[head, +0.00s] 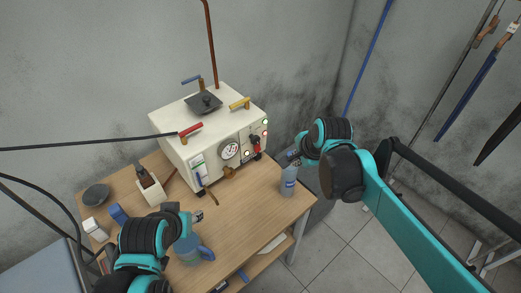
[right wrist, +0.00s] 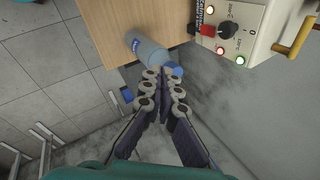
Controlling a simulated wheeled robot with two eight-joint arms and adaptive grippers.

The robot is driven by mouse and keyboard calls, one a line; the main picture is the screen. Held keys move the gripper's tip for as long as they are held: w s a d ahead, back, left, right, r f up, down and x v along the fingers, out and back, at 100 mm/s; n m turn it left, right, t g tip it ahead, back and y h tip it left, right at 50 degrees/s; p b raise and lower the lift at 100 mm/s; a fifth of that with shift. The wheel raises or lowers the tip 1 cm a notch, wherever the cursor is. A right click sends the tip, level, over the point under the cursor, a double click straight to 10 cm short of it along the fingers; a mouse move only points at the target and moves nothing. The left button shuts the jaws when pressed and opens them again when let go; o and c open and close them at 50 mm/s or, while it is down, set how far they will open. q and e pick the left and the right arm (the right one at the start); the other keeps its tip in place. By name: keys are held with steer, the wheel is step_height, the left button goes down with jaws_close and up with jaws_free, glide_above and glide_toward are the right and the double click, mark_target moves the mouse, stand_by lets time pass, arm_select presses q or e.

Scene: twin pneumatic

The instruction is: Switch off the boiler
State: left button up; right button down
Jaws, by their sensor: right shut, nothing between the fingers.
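The boiler (head: 195,158) is a cream box on the wooden table, with a round gauge (head: 229,150) and colored valve handles. A red-and-black switch (head: 256,145) is on the right of its front panel. In the right wrist view the switch's red knob (right wrist: 208,30) shows at the upper right, beside a lit red lamp (right wrist: 222,50) and a green lamp (right wrist: 240,61). My right gripper (head: 293,156) is shut and empty, right of the panel and apart from it. My left gripper (head: 196,216) is over the table front; its finger opening is too small to judge.
A blue bottle (head: 289,182) stands at the table's right edge, just below my right gripper; it also shows in the right wrist view (right wrist: 147,50). A blue jug (head: 190,252) is close to my left gripper. A dark bowl (head: 96,194) sits at the left. The table middle is clear.

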steer(key=w+a+f+m+g, duration=0.1)
steer(key=w+a+m, duration=0.1)
steer(key=w+m, duration=0.2)
steer(key=w+a+f+m, duration=0.1)
steer(key=w+a+m, duration=0.1)
steer(key=w+m, duration=0.15)
steer(key=m+y+p, duration=0.1)
steer(key=m+p, duration=0.1)
steer(key=m, duration=0.4)
glide_toward(257, 147)
steer(key=s+d, duration=0.2)
steer(key=shift+a+r+g, duration=0.15)
steer(key=shift+r+g, duration=0.05)
steer(key=shift+g, duration=0.1)
steer(key=shift+f+b, duration=0.1)
steer(key=shift+b, duration=0.2)
steer(key=b+x, duration=0.2)
steer(key=x, duration=0.7)
steer(key=shift+a+f+b, duration=0.3)
steer(key=shift+b, duration=0.05)
steer(key=shift+w, duration=0.1)
steer(key=shift+w+a+f+t+y+b, duration=0.2)
steer(key=shift+t+y+b, duration=0.25)
steer(key=shift+y, duration=0.25)
steer(key=shift+r, duration=0.15)
